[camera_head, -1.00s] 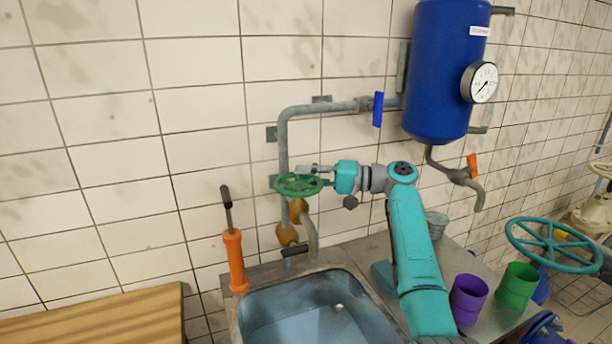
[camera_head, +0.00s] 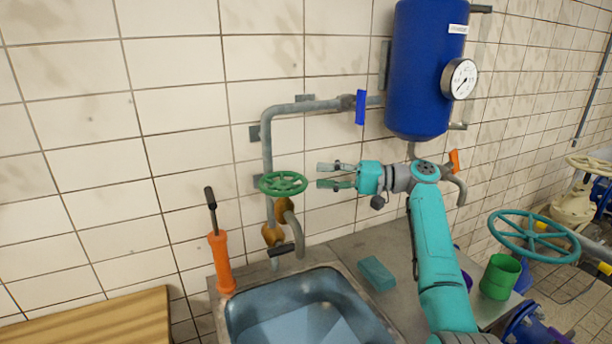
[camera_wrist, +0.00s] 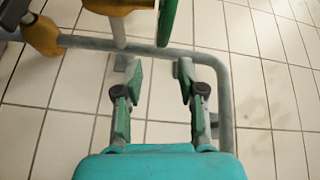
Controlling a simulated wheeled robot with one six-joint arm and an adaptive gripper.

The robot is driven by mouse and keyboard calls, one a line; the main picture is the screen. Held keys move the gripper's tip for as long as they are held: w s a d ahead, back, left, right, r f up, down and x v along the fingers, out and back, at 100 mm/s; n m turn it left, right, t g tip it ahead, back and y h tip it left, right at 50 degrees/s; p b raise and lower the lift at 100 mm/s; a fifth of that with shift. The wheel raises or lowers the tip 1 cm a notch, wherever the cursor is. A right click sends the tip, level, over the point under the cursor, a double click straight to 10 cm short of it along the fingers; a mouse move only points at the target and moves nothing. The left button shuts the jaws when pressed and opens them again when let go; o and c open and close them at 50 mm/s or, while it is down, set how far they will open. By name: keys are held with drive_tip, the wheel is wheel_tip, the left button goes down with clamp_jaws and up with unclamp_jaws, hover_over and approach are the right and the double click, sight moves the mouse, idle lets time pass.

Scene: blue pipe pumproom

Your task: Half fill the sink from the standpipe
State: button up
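The grey standpipe (camera_head: 268,165) runs down the tiled wall to brass fittings (camera_head: 272,234) and a curved spout (camera_head: 296,232) over the sink. Its green handwheel (camera_head: 283,184) sits above the fittings; it shows edge-on in the wrist view (camera_wrist: 167,22). The metal sink (camera_head: 348,278) has a blue interior; I cannot make out a clear water level or a stream from the spout. My gripper (camera_head: 322,175) is open and empty, just right of the handwheel and apart from it. In the wrist view its fingers (camera_wrist: 159,75) are spread, with bare wall between them.
A teal block (camera_head: 376,273) lies on the counter right of the sink. A green cup (camera_head: 500,277) stands farther right. An orange-handled tool (camera_head: 221,262) stands left of the sink. A blue tank (camera_head: 425,70) with a gauge (camera_head: 459,79) hangs above my arm. A teal wheel (camera_head: 534,236) is at right.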

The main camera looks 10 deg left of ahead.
drive_tip(key=shift+w+d, duration=0.1)
drive_tip(key=shift+d, duration=1.45)
idle(6.5)
